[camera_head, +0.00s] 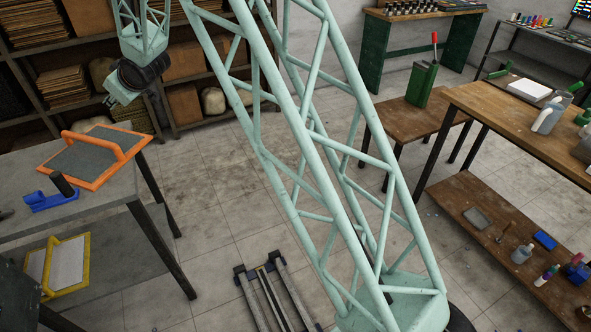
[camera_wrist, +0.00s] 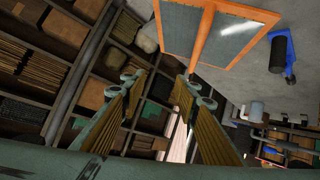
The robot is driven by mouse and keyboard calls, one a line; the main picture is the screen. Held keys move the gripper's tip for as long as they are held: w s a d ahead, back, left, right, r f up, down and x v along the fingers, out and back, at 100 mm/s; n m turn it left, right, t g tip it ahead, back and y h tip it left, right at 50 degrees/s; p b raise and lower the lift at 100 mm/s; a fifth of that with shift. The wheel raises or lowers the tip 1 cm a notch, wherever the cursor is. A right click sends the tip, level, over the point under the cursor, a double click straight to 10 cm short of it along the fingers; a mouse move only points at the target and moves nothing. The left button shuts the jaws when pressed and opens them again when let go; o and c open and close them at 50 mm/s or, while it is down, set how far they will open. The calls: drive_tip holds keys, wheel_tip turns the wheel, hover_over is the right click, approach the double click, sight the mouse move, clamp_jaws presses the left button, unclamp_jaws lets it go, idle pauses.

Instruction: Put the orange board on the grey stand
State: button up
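The orange board (camera_head: 72,162) has an orange frame, a grey panel and an orange handle bar across it. It lies flat on a grey table (camera_head: 100,207) at the left of the head view. The board also shows at the top of the wrist view (camera_wrist: 178,28). My gripper (camera_head: 109,101) hangs above and beyond the board's far side, apart from it. In the wrist view my gripper's two fingers (camera_wrist: 160,80) are spread with nothing between them. I cannot tell which thing is the grey stand; the grey table is the only clear candidate.
A blue tool with a black roller (camera_head: 62,186) lies beside the board. A yellow-framed board (camera_head: 57,266) is on the table's lower shelf. Loaded shelves (camera_head: 190,75) stand behind. A wooden workbench (camera_head: 500,115) is at the right. The tiled floor between is mostly clear.

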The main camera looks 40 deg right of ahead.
drive_tip(key=s+d+r+m+g+h, duration=0.1)
drive_tip(key=s+d+r, duration=0.45)
drive_tip(key=s, duration=0.55)
drive_tip(key=s+d+r+m+g+h, duration=0.15)
drive_tip(key=s+d+r, duration=0.4)
drive_tip(key=s, duration=0.55)
drive_tip(key=s+d+r+m+g+h, duration=0.15)
drive_tip(key=s+d+r, duration=0.35)
drive_tip(key=s, duration=0.6)
drive_tip(key=s+f+m+g, duration=0.1)
drive_tip(key=s+m+g, duration=0.1)
drive_tip(key=s, duration=4)
drive_tip(key=shift+s+d+f+m+g, duration=0.15)
drive_tip(key=shift+d+m+g, duration=0.15)
drive_tip(key=shift+d+g, duration=0.25)
drive_tip(key=shift+a, duration=0.1)
drive_tip(key=shift+f+b, duration=1.35)
drive_tip(key=shift+b, duration=0.15)
drive_tip(key=shift+c, duration=1.1)
drive_tip(key=shift+a, duration=0.15)
